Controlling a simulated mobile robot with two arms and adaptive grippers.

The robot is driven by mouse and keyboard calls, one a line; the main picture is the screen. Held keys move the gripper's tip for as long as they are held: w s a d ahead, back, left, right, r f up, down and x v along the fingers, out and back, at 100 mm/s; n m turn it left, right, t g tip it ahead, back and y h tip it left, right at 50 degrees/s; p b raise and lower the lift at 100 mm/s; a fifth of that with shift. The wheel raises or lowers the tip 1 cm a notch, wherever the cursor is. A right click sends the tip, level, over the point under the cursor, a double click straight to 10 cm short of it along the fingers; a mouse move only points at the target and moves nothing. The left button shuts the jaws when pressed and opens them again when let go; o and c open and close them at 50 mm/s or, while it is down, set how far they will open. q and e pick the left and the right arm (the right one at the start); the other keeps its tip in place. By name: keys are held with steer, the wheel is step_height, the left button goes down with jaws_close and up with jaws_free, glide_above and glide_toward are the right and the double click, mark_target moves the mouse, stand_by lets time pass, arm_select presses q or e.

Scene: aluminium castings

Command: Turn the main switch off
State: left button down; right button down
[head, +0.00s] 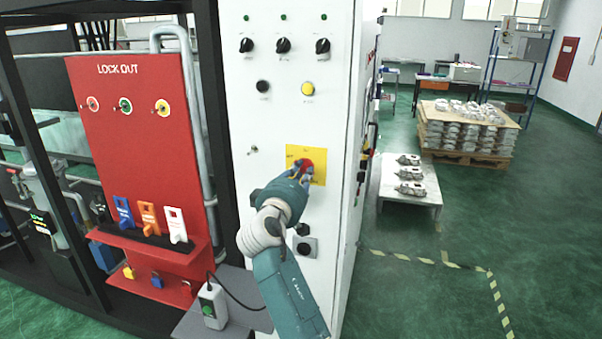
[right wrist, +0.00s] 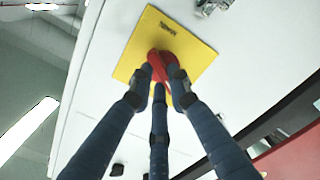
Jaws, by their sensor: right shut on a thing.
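The main switch (head: 306,166) is a red rotary knob on a yellow plate (head: 319,152), on the front of a white cabinet. It also shows in the right wrist view as a red knob (right wrist: 159,62) on the yellow plate (right wrist: 207,55). My right gripper (head: 301,172) is at the knob, its fingers closed around it; in the right wrist view the fingers (right wrist: 160,82) meet on the red part. The fingers hide part of the knob, and I cannot read its position marks. My left gripper is not in view.
The white cabinet (head: 235,120) carries several black knobs, a yellow button (head: 308,89) and a small toggle. A red lockout board (head: 150,150) with hanging tags stands at left. A grey shelf (head: 245,318) holds a small device with a cable. Castings lie on tables at right.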

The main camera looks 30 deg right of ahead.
steer(key=shift+r, duration=0.1)
steer(key=c, duration=1.6)
jaws_free()
steer(key=shift+d, duration=0.1)
steer(key=shift+c, duration=0.2)
steer(key=v, duration=0.7)
steer(key=shift+s, duration=0.1)
